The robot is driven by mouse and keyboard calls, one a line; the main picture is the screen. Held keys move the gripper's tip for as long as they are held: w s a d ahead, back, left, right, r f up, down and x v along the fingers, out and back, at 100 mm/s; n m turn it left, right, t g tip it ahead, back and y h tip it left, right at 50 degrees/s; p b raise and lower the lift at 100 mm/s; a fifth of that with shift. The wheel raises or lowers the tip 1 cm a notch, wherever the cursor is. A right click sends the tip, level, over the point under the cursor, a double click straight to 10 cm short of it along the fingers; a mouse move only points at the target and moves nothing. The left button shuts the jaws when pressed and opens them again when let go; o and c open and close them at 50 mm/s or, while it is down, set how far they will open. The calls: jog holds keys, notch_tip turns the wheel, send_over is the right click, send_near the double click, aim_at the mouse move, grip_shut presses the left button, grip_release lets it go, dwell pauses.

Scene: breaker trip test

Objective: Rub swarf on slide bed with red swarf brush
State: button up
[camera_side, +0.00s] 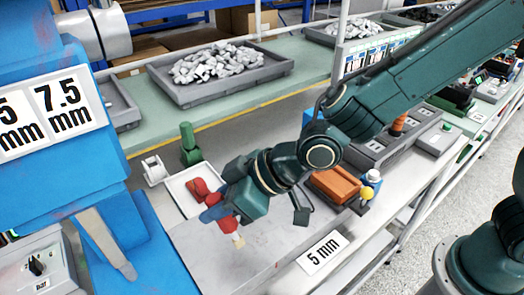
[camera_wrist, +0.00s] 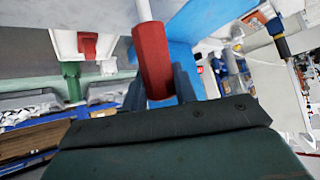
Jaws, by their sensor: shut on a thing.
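My gripper (camera_side: 217,213) is shut on the red swarf brush (camera_side: 228,224), with its blue fingers around the red handle. The brush's pale tip (camera_side: 239,241) points down, at or just above the grey slide bed (camera_side: 195,255); I cannot tell whether it touches. In the wrist view the red brush handle (camera_wrist: 153,60) stands between the blue fingers (camera_wrist: 160,88), and its pale end (camera_wrist: 144,11) points to the top edge. Swarf on the bed is too small to make out clearly.
A white tray (camera_side: 177,189) holding a red object (camera_side: 197,187) lies behind my gripper, with a green cylinder (camera_side: 188,141) beyond it. A blue machine (camera_side: 95,130) stands at left. An orange block (camera_side: 336,184) and a "5 mm" sign (camera_side: 322,252) are at right.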

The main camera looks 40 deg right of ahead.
jog(key=shift+f, duration=0.55)
dwell(0.4)
jog(key=d, duration=0.3)
jog(key=shift+d+r, duration=0.1)
jog(key=shift+d, duration=0.25)
jog(key=shift+d, duration=0.15)
jog(key=shift+d, duration=1.75)
jog(key=shift+a, duration=1.9)
